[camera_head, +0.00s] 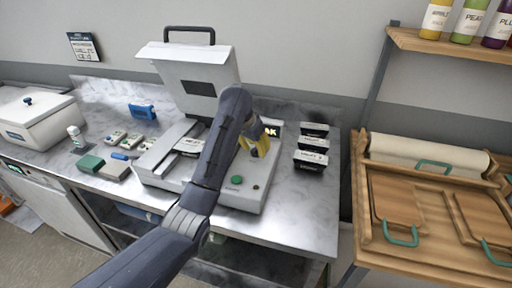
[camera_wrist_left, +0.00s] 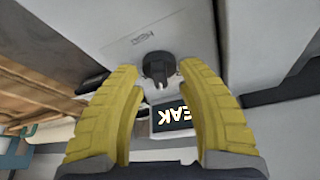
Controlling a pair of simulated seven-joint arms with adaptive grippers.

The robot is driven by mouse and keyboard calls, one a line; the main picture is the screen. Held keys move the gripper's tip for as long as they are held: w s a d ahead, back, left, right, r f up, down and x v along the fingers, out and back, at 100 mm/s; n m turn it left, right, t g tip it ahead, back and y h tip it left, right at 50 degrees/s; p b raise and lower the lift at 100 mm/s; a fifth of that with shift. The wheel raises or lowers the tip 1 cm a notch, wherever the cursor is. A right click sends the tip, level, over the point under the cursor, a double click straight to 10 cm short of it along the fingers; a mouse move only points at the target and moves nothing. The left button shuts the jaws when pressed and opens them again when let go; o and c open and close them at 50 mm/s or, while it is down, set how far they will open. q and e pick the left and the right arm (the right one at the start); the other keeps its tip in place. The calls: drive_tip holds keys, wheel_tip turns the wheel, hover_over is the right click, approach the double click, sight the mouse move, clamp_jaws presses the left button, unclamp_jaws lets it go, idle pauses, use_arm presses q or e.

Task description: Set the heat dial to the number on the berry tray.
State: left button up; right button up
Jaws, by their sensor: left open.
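My left gripper (camera_head: 258,148) is open above the right part of the pale sealing machine (camera_head: 240,195). In the left wrist view its yellow fingers (camera_wrist_left: 158,78) are spread on either side of a black round dial (camera_wrist_left: 158,66). I cannot tell whether they touch it. A small label beside the dial appears to read HEAT upside down. A dark display with pale letters ending in EAK (camera_wrist_left: 172,117) is close by. Several black trays with white labels (camera_head: 312,144) stand right of the machine. Their print is too small to tell which is the berry tray. The right gripper is not in view.
The machine's raised lid (camera_head: 195,82) stands behind my left arm. Small packs (camera_head: 117,138), a green block (camera_head: 91,163) and a white lidded box (camera_head: 38,120) are at left.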

use_arm(q)
drive_tip(key=shift+c, duration=0.4)
clamp_jaws()
drive_tip(key=m+g+h, duration=0.1)
drive_tip(key=m, duration=0.2)
drive_tip(key=shift+a+m, duration=0.15)
drive_tip(key=shift+m, duration=0.25)
drive_tip(key=shift+w+m+g+h, duration=0.15)
drive_tip(key=shift+m+g, duration=0.3)
drive_tip(key=shift+m, duration=0.5)
drive_tip(key=shift+s+m+g+h, duration=0.15)
drive_tip(key=shift+m+g, duration=0.3)
drive_tip(key=shift+m, duration=0.5)
drive_tip(key=shift+o, duration=0.4)
unclamp_jaws()
drive_tip(key=shift+w, duration=0.1)
